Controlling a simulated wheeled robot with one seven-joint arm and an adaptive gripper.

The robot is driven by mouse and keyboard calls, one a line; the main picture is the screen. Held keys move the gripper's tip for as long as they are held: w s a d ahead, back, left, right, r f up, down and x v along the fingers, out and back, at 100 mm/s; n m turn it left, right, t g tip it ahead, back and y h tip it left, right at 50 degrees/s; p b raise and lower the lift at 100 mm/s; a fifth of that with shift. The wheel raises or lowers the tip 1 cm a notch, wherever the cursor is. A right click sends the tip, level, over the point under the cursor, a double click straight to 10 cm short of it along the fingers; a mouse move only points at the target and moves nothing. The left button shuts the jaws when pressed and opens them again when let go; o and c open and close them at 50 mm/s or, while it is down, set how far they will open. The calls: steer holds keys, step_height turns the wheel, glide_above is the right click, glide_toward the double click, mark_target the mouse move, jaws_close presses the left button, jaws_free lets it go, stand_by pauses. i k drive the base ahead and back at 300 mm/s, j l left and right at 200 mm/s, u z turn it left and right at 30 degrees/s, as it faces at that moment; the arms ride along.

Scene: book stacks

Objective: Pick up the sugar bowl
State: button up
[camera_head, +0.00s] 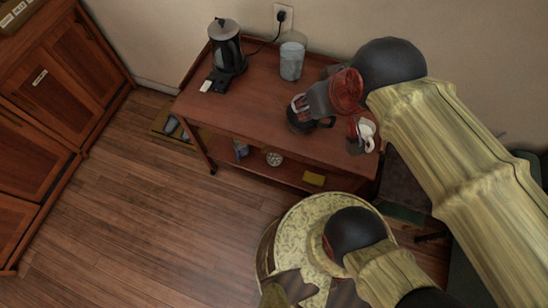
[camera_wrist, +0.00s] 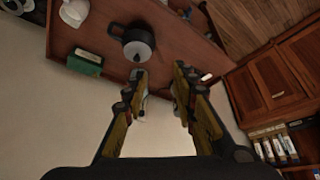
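No sugar bowl can be told for certain. A small white vessel (camera_head: 367,133) stands at the right end of the wooden table; it probably also shows at the top left of the wrist view (camera_wrist: 73,12). A dark round pot with a handle (camera_head: 300,122) stands left of it, partly behind my gripper, and shows ahead of the fingers in the wrist view (camera_wrist: 138,46). My gripper (camera_wrist: 159,72) is above the table with its fingers apart. Nothing is seen held between them. In the head view the fingertips are hard to make out.
The wooden table (camera_head: 262,95) also bears a metal kettle (camera_head: 226,45) and a clear canister (camera_head: 291,62). A green box with something white on it (camera_wrist: 85,62) is near the pot. A lower shelf holds small items. Wooden cabinets (camera_head: 40,100) stand left; open floor (camera_head: 130,200) lies between.

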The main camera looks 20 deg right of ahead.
mark_target(273, 159)
steer(key=k+z, duration=0.35)
steer(key=k+l+z, duration=0.1)
steer(key=k+z, duration=0.3)
steer(key=k+l+z, duration=0.2)
steer(key=z, duration=0.15)
steer(key=k, duration=0.1)
